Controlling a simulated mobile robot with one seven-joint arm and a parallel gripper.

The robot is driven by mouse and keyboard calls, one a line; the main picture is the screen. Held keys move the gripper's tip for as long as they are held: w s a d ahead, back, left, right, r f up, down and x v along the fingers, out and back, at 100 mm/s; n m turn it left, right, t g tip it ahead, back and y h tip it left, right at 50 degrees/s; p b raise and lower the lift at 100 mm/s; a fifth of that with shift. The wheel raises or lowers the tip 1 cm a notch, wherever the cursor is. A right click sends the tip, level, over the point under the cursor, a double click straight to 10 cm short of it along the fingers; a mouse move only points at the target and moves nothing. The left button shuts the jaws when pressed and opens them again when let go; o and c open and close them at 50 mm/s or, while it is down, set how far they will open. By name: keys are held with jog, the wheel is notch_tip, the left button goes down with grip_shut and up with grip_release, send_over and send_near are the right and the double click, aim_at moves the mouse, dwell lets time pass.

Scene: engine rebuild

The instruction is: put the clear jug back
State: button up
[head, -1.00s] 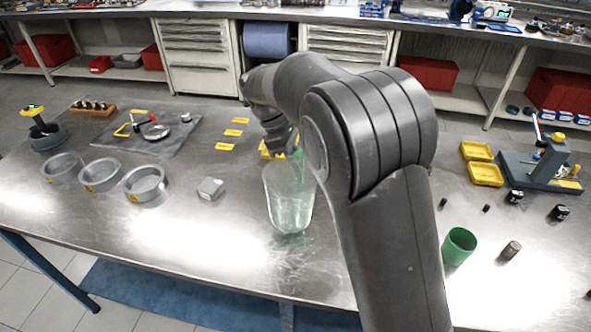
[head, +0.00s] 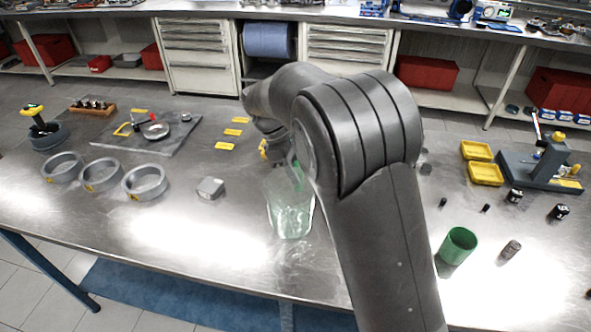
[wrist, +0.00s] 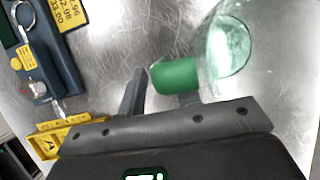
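The clear jug (head: 290,214) has a green handle (head: 297,175). It is over the front middle of the steel bench, partly hidden by my arm in the head view, and looks slightly tilted. In the wrist view the clear body (wrist: 232,48) is at the upper right. My gripper (wrist: 163,85) has its fingers on either side of the green handle (wrist: 177,75), which hides part of the right finger. It appears shut on the handle. Whether the jug's base touches the bench is unclear.
Three grey rings (head: 101,175) and a small grey block (head: 210,188) lie to the left. Yellow labels (head: 233,132) lie behind. A green cup (head: 458,244), small dark cylinders, yellow trays (head: 486,174) and a grey fixture (head: 545,168) are to the right. The bench front left of the jug is clear.

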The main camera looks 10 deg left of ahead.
jog(key=v, duration=1.2)
jog(key=shift+d+r, duration=0.1)
jog(key=shift+r, duration=0.1)
jog(key=s+d+r+m+t+y, duration=0.1)
jog(key=s+d+r+m+y, duration=0.2)
jog(key=d, duration=0.7)
jog(key=s+d+r+m+t+y, duration=0.1)
jog(key=s+d+r+m, duration=0.35)
jog(key=d, duration=0.55)
jog(key=s+d+f+m+t, duration=0.2)
jog(key=s+d+m, duration=0.3)
jog(key=s, duration=0.3)
jog(key=s+d+f+m+t, duration=0.2)
jog(key=s+d+f+m, duration=0.2)
jog(key=s+d, duration=0.3)
jog(key=s+m, duration=0.1)
jog(key=s, duration=0.1)
jog(key=shift+s+f+y, duration=0.25)
jog(key=shift+f+y, duration=0.05)
